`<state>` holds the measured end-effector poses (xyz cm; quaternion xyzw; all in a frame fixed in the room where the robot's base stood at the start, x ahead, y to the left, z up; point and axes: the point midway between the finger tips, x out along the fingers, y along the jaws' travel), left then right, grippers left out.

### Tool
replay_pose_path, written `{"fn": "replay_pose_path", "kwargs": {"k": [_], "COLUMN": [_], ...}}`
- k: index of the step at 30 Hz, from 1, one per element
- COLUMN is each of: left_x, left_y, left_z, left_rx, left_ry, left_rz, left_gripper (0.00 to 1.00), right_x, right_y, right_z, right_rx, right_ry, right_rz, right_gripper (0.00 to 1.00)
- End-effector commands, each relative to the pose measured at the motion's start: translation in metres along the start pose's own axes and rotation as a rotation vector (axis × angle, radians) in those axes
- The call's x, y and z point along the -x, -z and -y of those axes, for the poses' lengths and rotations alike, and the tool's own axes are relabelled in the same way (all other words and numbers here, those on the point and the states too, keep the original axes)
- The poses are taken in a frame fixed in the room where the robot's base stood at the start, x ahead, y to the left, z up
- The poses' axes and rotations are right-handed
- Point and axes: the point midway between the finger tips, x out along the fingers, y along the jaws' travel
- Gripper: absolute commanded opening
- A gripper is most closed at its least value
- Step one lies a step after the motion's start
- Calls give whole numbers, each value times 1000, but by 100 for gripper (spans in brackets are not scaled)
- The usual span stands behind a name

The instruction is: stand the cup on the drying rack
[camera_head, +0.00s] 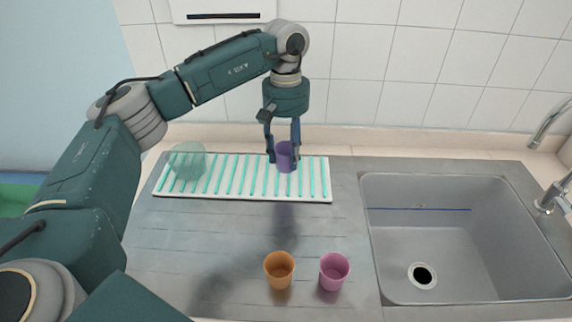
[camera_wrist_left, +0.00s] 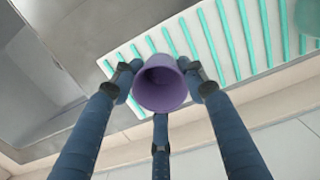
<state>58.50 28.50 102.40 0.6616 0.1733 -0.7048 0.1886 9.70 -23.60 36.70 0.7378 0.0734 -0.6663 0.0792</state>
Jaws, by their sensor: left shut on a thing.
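A purple cup (camera_head: 285,157) is held by my left gripper (camera_head: 283,150) over the right part of the drying rack. The drying rack (camera_head: 160,196) is a white tray with teal ribs, lying on the counter. In the left wrist view the cup (camera_wrist_left: 160,88) sits between the fingers of the left gripper (camera_wrist_left: 160,92), its open mouth facing the camera. The drying rack (camera_wrist_left: 215,40) shows behind it. I cannot tell whether the cup's base touches the rack. My right gripper is not in view.
A translucent green cup or bowl (camera_head: 188,161) is on the rack's left end. An orange cup (camera_head: 279,269) and a pink cup (camera_head: 334,270) stand at the counter's front. A sink (camera_head: 450,235) with a tap (camera_head: 550,125) is at right. The counter left of the orange cup is clear.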

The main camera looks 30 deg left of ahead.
Motion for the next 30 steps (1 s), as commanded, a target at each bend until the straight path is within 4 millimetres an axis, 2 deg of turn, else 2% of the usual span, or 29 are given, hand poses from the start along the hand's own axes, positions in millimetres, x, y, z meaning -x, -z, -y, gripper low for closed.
{"fn": "replay_pose_path", "kwargs": {"k": [7,13,25,26,28,30], "left_x": [-19,-47,-56,-54,-54,-54], "left_y": [1,3,4,4,4,4], "left_z": [0,0,0,0,0,0], "left_rx": [-1,0,0,0,0,0], "left_ry": [0,0,-1,-1,-1,-1], "left_rz": [2,1,0,-1,0,0], "left_gripper": [16,16,16,48,62,62], "right_x": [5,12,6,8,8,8], "right_y": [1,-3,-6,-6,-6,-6], "right_z": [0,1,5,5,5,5], "right_rx": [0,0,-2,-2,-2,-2], "right_ry": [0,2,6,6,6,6], "right_rz": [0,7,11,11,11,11], "right_gripper": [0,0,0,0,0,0]}}
